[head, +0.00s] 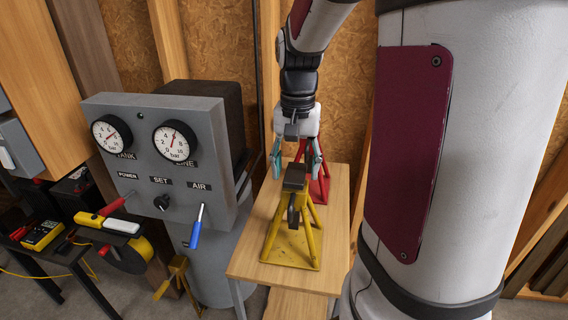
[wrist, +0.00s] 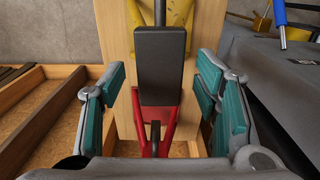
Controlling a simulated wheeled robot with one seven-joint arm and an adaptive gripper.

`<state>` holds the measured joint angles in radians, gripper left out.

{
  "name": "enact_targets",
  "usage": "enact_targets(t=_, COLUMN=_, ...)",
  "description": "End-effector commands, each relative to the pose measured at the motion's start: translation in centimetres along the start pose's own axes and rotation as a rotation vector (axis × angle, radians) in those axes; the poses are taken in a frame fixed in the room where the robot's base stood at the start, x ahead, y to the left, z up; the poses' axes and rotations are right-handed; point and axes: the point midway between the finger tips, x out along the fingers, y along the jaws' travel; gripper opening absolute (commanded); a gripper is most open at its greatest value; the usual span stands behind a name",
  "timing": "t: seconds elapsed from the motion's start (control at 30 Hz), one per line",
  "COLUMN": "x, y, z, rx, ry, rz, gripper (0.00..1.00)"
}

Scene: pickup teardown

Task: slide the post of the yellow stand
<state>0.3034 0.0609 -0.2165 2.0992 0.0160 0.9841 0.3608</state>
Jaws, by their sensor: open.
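The yellow stand (head: 291,238) stands on a small wooden table in the head view. Its post carries a dark saddle block (head: 295,178) on top. In the wrist view the dark block (wrist: 160,64) lies ahead between the fingers, with part of the yellow frame (wrist: 176,12) behind it. My gripper (head: 296,160) is open above and behind the stand in the head view, its teal-padded fingers apart. In the wrist view my gripper (wrist: 163,98) has a finger on each side of the block, with gaps between; contact is not visible.
A red stand (head: 320,178) is behind the yellow one, and also shows in the wrist view (wrist: 152,138). The wooden table (head: 250,264) is narrow. A grey gauge panel (head: 150,190) with a blue-handled lever (head: 196,228) stands close on the left.

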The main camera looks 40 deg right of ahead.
Motion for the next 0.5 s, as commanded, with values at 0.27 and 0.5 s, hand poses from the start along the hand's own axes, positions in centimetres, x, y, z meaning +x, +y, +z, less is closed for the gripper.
enact_targets(t=0.27, x=0.15, y=0.00, z=-0.02, rx=0.000, ry=0.001, rz=0.000, gripper=0.57)
enact_targets(t=0.5, x=0.14, y=0.01, z=-0.02, rx=0.000, ry=0.001, rz=0.000, gripper=0.07)
